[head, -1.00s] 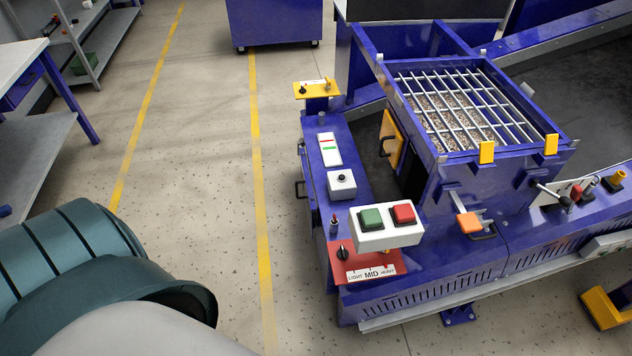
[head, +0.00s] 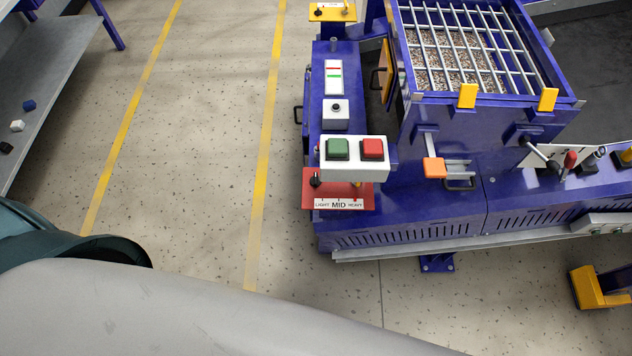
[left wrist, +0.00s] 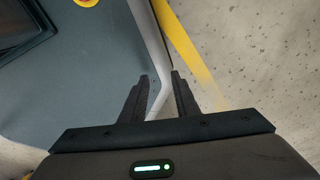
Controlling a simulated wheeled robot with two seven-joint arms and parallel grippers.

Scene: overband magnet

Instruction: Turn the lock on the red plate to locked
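The red plate (head: 309,199) lies at the front left corner of the blue machine in the head view. It has a white label reading LIGHT, MID, HEAVY (head: 339,204). A black knob (head: 316,181) stands at its left. My right gripper is not in view.
A yellow plate (head: 332,12) with a black knob is at the machine's far left end. A grated hopper (head: 465,50) and a lever with an orange end (head: 434,168) stand right of the button box. Open floor (head: 200,150) lies left of the machine.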

